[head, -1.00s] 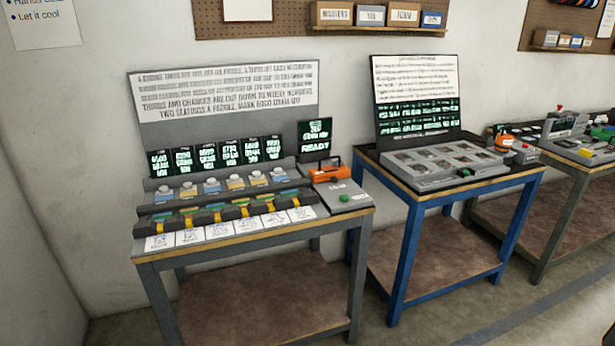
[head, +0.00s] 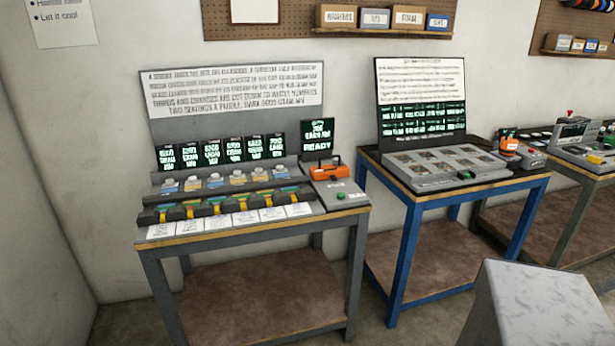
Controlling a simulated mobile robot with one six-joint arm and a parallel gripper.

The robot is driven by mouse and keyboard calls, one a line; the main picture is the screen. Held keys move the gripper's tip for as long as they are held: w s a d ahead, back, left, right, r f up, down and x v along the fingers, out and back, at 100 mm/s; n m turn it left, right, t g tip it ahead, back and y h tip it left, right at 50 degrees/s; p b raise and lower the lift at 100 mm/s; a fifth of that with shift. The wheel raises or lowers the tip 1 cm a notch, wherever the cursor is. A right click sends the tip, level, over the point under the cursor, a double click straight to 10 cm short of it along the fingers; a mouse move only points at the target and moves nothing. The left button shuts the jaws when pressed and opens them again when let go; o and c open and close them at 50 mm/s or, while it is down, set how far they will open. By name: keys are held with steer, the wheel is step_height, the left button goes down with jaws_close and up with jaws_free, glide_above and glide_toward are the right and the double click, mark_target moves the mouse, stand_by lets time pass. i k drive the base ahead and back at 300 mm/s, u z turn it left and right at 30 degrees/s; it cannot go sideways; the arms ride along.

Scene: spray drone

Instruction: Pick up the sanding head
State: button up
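I cannot tell for certain which thing is the sanding head. A small rounded orange tool (head: 508,142) with a pale base stands at the right end of the blue bench, beside a grey box with a red button (head: 531,155). Another orange tool with a dark handle (head: 330,171) lies on the grey unit at the right end of the grey bench. Both are small at this distance. My gripper is not in view.
The grey bench (head: 300,230) holds a sloped rack with several colored pieces (head: 230,205). The blue bench (head: 480,197) carries a compartmented tray (head: 440,165). A pale grey block shape (head: 540,310), possibly mine, covers the lower right. A further bench stands right.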

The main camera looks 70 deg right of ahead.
mark_target(338, 169)
steer(key=u, duration=0.75)
steer(key=k, duration=2.05)
steer(key=z, duration=0.9)
